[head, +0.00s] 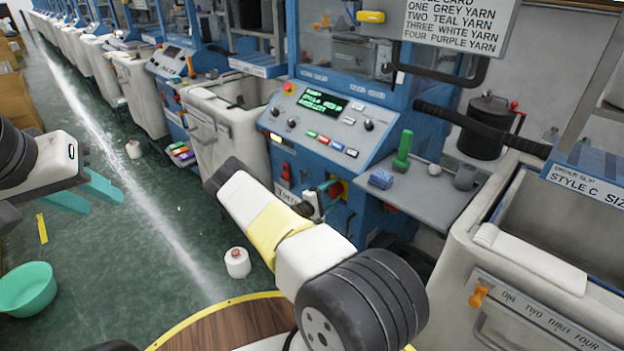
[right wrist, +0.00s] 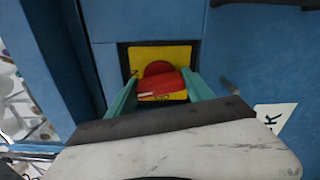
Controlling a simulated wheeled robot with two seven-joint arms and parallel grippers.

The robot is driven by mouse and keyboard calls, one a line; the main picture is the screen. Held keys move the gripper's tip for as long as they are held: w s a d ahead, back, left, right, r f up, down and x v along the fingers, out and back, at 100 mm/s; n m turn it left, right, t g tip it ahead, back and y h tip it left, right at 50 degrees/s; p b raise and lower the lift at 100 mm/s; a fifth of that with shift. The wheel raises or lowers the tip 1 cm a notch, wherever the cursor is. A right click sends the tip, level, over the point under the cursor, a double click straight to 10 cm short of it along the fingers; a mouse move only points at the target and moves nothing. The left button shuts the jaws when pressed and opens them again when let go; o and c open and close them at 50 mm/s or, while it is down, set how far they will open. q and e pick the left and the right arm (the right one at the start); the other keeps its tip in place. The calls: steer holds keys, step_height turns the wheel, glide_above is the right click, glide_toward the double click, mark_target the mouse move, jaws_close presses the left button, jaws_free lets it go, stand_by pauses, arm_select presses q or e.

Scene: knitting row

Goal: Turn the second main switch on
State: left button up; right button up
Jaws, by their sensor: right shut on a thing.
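The main switch is a red rotary knob on a yellow plate (right wrist: 187,53), set in the blue front of the knitting machine. In the right wrist view the red knob (right wrist: 160,78) lies between my teal fingers, its handle about level and slightly tilted. My right gripper (right wrist: 162,88) is shut on it. In the head view my right gripper (head: 326,190) reaches the machine's lower front and largely hides the switch. My left gripper (head: 103,203) is open and empty, above the green floor at the left.
The machine's control panel (head: 325,118) has a lit green display and several buttons. A grey shelf (head: 440,190) beside it holds a green tool and a mug. A white yarn cone (head: 237,263) and a teal basin (head: 27,288) stand on the floor. Pale bins flank the machine.

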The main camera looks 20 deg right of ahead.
steer(key=shift+m, duration=1.1)
steer(key=o, duration=1.1)
steer(key=v, duration=0.7)
steer(key=shift+s+a, duration=0.15)
steer(key=shift+a, duration=0.2)
